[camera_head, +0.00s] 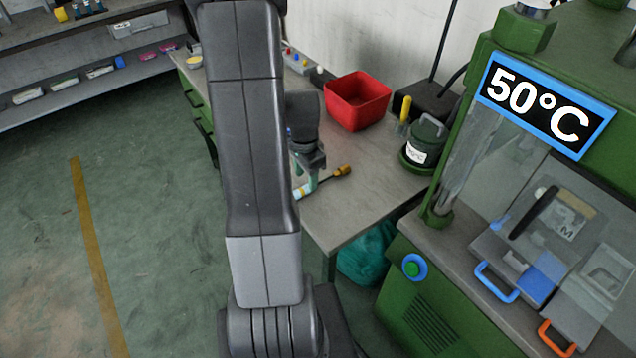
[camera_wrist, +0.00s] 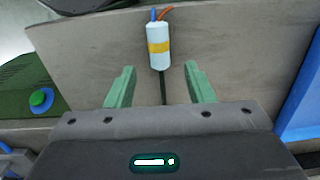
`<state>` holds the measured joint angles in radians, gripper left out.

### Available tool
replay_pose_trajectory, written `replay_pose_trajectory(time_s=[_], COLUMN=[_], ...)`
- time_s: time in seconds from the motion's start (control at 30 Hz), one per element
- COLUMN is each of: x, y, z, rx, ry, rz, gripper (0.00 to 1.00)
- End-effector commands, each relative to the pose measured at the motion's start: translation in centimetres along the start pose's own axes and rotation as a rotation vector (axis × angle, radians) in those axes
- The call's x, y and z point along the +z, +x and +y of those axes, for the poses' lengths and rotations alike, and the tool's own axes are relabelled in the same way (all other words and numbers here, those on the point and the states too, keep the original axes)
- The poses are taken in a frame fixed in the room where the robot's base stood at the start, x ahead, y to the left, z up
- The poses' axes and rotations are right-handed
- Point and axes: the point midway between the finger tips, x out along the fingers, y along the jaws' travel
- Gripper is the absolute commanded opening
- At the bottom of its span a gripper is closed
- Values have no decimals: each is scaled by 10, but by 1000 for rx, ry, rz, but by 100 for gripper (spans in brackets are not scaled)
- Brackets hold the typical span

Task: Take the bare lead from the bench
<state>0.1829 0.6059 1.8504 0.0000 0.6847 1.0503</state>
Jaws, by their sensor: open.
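The lead lies on the grey bench (camera_head: 385,195). In the wrist view its white cylinder (camera_wrist: 158,30) has a yellow band, with blue and orange wire ends at the far end and a dark cable (camera_wrist: 163,90) running back towards me. In the head view a brass-coloured end piece (camera_head: 342,171) shows on a dark cable to the right of my gripper. My gripper (camera_wrist: 160,82) is open, its green fingers apart on either side of the cable near the cylinder. In the head view my gripper (camera_head: 306,180) is partly hidden by my arm.
A red bin (camera_head: 357,103), a yellow-handled tool (camera_head: 404,110) and a dark green pot (camera_head: 424,146) stand on the bench behind. A green machine (camera_head: 430,290) with a 50°C display (camera_head: 545,105) stands on the right. A teal bag (camera_head: 366,254) is under the bench.

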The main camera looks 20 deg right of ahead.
Motion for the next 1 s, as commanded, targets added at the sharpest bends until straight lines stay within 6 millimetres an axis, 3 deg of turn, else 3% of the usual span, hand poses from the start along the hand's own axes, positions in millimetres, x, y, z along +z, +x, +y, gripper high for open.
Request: replay_pose_trajectory(time_s=[0.3, 0.63, 0.87, 1.0], x=[3, 2, 2, 2], y=[37, 41, 41, 41], z=[1, 0, 0, 0], rx=[3, 1, 0, 0], ry=[0, 0, 0, 0], rz=[-2, 0, 0, 0], gripper=[48, 48, 3, 0])
